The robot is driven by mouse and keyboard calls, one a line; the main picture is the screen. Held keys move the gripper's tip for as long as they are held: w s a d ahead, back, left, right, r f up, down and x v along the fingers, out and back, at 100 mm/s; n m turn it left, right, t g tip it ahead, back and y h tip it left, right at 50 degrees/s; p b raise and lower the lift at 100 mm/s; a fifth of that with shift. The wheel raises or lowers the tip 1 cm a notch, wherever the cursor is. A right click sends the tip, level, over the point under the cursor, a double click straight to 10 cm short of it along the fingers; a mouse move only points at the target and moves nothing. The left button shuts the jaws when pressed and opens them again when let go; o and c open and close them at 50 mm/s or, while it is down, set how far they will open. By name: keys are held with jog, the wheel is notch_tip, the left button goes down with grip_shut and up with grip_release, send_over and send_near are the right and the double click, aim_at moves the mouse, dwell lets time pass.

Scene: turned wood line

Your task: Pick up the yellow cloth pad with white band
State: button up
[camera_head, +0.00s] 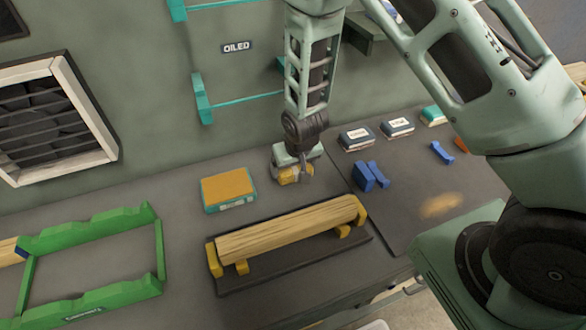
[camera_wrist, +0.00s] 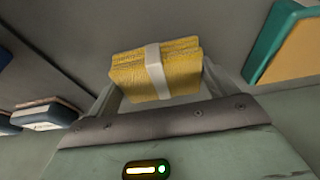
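The yellow cloth pad (camera_wrist: 130,75) with its white band (camera_wrist: 156,72) lies between the two fingers of my gripper (camera_wrist: 160,85) in the wrist view. The fingers stand wide apart, one close along each short side of the pad. I cannot tell whether they press on it. In the head view the pad (camera_head: 288,176) shows below my gripper (camera_head: 293,172), near the back of the bench by the wall. The gripper hides part of it there. Whether the pad touches the bench is not clear.
A teal-edged block with an orange top (camera_head: 228,188) lies just left of the gripper. A turned wood piece (camera_head: 290,232) rests on yellow supports in front. Blue blocks (camera_head: 364,178) and small labelled boxes (camera_head: 356,139) are to the right. A green frame (camera_head: 90,299) stands front left.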

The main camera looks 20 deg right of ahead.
jog(key=shift+r, duration=0.2)
jog(key=shift+r+b, duration=0.25)
jog(key=shift+b, duration=0.2)
jog(key=s+b, duration=0.3)
jog(key=s, duration=0.4)
jog(key=shift+s, duration=0.4)
notch_tip(320, 180, up, 14)
jog(key=p, duration=0.2)
jog(key=shift+s, duration=0.1)
jog(key=shift+o, duration=1.2)
jog(key=shift+c, duration=0.7)
